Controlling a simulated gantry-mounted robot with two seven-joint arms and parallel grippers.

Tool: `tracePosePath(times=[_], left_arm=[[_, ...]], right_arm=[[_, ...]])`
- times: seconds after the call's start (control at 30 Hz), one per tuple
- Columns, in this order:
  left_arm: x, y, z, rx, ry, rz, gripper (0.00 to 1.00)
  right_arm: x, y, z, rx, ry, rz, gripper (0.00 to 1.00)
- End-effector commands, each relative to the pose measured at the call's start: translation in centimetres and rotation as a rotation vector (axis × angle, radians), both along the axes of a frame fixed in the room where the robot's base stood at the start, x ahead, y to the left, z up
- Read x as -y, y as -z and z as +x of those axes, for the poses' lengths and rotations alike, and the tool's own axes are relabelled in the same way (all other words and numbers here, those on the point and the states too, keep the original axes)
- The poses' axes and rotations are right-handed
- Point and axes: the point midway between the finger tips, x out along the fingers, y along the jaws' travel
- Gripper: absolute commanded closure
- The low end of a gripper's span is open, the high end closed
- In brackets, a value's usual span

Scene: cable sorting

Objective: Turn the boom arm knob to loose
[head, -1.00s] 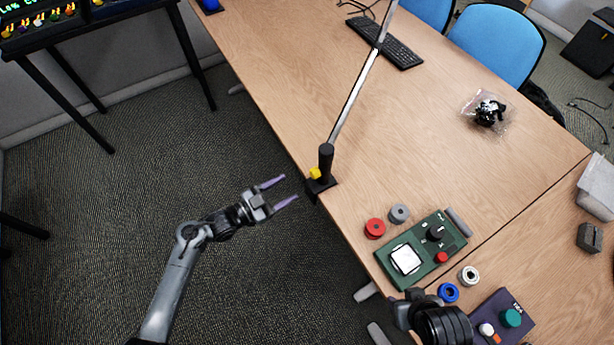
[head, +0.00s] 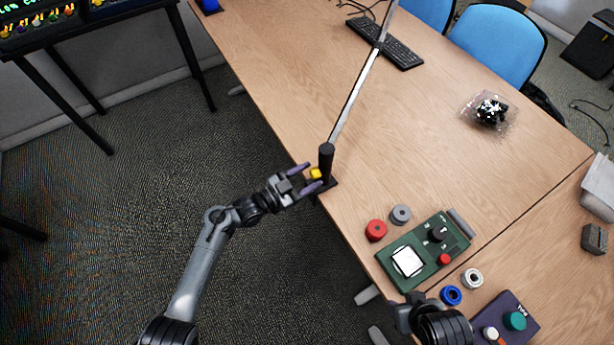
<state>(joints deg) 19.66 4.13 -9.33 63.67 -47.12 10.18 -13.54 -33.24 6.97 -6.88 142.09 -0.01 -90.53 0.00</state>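The boom arm (head: 357,88) is a thin silver pole rising from a black upright post (head: 326,161) clamped at the table's left edge. Its yellow knob (head: 316,173) sits low on the left side of the post. My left gripper (head: 313,177) is open, with its purple fingers pointing at the post and the knob between or just beneath them. I cannot tell whether the fingers touch the knob. My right gripper is not clearly visible; only a dark part of my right arm shows at the bottom.
A green box with dials (head: 425,252), a red spool (head: 375,230), a grey spool (head: 400,214) and a purple box (head: 503,318) lie nearer on the wooden table (head: 430,130). A keyboard (head: 398,52) and a bagged item (head: 490,112) lie farther back. Floor is open left of the table.

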Motion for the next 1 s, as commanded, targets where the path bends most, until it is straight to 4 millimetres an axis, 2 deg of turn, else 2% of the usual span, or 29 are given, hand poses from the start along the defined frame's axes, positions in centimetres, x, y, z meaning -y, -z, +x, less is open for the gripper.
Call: tracePosePath(times=[0.03,0.33,0.67,1.0], left_arm=[[0.0,0.0,0.0,0.0,0.0,0.0,0.51],[0.0,0.0,0.0,0.0,0.0,0.0,0.96],[0.0,-0.1,0.0,-0.039,0.0,-0.024,0.96],[-0.1,-0.3,0.1,-0.23,0.0,-0.148,0.96]], right_arm=[[0.0,0.0,0.0,0.0,0.001,0.001,0.57],[-0.1,0.0,0.0,-0.001,0.003,0.005,0.57],[-0.1,-0.5,0.0,-0.001,0.003,0.004,0.57],[0.0,-2.2,0.0,-0.001,0.001,0.001,0.57]])
